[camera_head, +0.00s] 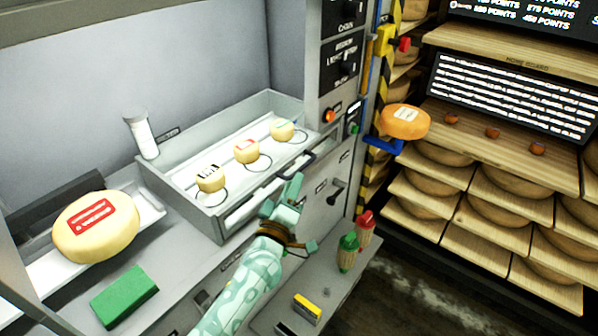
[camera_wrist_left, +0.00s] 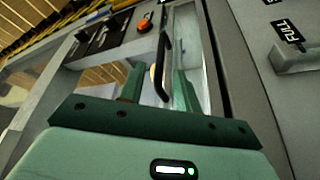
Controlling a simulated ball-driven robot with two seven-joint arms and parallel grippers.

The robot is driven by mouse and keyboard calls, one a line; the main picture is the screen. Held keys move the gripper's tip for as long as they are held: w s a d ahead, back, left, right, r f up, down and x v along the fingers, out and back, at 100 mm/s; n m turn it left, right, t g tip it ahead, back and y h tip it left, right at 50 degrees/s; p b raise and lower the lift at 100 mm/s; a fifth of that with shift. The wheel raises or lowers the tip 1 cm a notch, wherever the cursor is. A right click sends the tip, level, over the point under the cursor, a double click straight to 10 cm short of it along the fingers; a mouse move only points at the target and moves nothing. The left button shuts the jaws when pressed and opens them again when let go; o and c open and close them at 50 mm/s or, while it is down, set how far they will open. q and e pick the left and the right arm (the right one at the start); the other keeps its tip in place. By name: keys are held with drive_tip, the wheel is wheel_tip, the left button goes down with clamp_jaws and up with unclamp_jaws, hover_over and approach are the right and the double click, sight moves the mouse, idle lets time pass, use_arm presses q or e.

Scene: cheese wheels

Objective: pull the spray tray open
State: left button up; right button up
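The spray tray (camera_head: 178,174) is a grey drawer at the centre of the head view, standing out from the machine, with its inside visible. Three small pale cheese wheels lie in a row in it, one of them the near wheel (camera_head: 210,180). My left gripper (camera_head: 291,190) is at the tray's front, by its right part. In the left wrist view the two green fingers (camera_wrist_left: 158,88) are apart, with a dark bar handle (camera_wrist_left: 164,62) between them. I see a gap beside the handle, so the fingers do not appear closed on it. My right gripper is not in view.
A large labelled cheese wheel (camera_head: 97,228) and a green block (camera_head: 124,296) are at left. A white bottle (camera_head: 141,135) stands behind the tray. Red and green bottles (camera_head: 348,252) stand on the lower ledge at right. An orange cheese (camera_head: 404,121) is near the shelves.

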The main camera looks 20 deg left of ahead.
sight(299, 169)
use_arm(q)
drive_tip(key=x, duration=0.5)
drive_tip(key=shift+b, duration=0.3)
clamp_jaws()
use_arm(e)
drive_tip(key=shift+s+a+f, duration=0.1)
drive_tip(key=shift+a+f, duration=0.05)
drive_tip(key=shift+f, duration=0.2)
